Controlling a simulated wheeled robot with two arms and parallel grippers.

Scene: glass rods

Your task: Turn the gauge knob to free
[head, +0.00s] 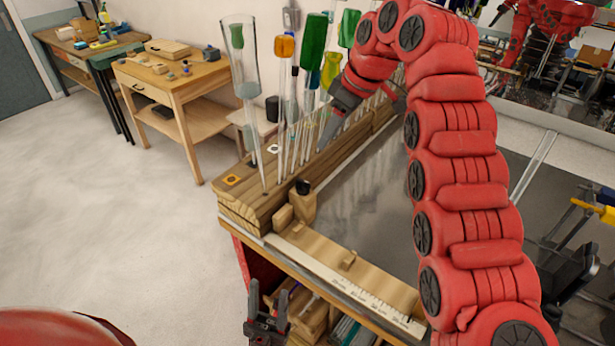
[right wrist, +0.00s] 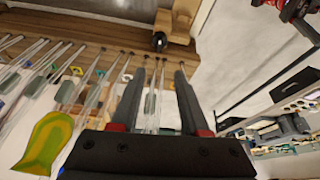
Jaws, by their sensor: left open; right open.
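The gauge knob (head: 302,187) is a small black knob on an upright wooden block (head: 302,208) at the near-left corner of the bench. In the right wrist view the black knob (right wrist: 159,41) shows beyond the fingertips, with the wooden block (right wrist: 178,22) beside it. My right gripper (head: 340,122) is open among the glass rods, behind and above the knob and apart from it. In the right wrist view its two fingers (right wrist: 161,75) are spread, with thin glass rods visible between them. My left gripper (head: 268,296) is open and low, in front of the bench edge, below the knob.
Several glass rods with coloured tops, such as a green one (head: 313,38), stand in a wooden rail (head: 258,204) behind the knob. A wooden strip with a scale (head: 345,284) runs along the near edge. The grey bench top (head: 365,205) is clear.

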